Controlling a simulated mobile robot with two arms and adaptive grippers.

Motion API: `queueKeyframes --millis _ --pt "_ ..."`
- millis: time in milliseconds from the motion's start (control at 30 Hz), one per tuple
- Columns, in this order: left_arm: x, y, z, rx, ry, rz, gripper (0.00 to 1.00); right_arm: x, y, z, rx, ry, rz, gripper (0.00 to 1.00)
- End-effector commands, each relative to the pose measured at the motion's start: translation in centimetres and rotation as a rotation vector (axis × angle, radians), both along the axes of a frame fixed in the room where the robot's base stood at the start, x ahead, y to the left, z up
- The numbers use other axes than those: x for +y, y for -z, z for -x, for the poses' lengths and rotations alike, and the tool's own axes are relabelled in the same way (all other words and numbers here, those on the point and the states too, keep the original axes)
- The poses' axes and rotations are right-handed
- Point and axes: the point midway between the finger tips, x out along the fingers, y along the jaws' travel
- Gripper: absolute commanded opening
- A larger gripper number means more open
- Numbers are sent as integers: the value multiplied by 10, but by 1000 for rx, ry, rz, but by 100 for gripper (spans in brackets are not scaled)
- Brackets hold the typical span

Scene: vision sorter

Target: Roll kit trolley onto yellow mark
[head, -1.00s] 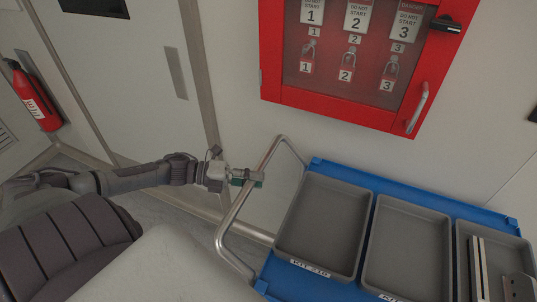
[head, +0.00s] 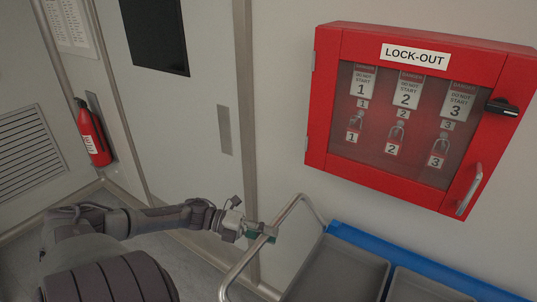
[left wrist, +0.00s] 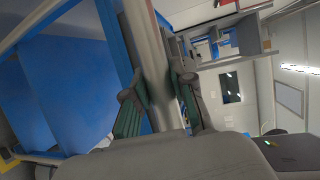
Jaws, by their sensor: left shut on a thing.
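The kit trolley shows at the bottom right of the head view, with a blue top (head: 425,266), grey trays and a pale metal push handle (head: 236,270) at its left end. My left gripper (head: 262,232) is at that handle. In the left wrist view the gripper's green-padded fingers (left wrist: 160,105) lie on both sides of the handle tube (left wrist: 148,50), shut on it. Blue trolley panels (left wrist: 70,85) fill the left of that view. The yellow mark cannot be made out as such. My right gripper is in neither view.
A red lock-out cabinet (head: 415,115) hangs on the wall behind the trolley. A fire extinguisher (head: 93,133) is mounted at the far left, near a vent grille (head: 25,147). Grey floor (head: 190,265) shows beside my left arm.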

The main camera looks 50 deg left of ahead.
Motion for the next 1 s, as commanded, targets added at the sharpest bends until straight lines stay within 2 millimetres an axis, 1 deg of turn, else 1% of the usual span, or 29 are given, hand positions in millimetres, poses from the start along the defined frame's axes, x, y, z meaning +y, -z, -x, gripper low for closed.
queueKeyframes --millis 33,67,200,233,500,633,767,1000 --pt "-1 1 1 3 4 -1 0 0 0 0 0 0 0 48" --pt "-1 1 1 3 4 -1 26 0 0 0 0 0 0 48" --pt "-1 1 1 3 3 -1 49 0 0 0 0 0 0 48" --pt "-1 1 1 3 3 -1 50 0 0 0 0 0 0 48" --pt "0 0 1 1 1 -1 50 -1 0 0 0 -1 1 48" --pt "7 -1 6 3 0 0 50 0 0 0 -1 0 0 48" --pt "25 -3 20 7 -1 -3 50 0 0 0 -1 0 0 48" --pt "65 -13 51 6 -1 -2 50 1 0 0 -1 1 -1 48"
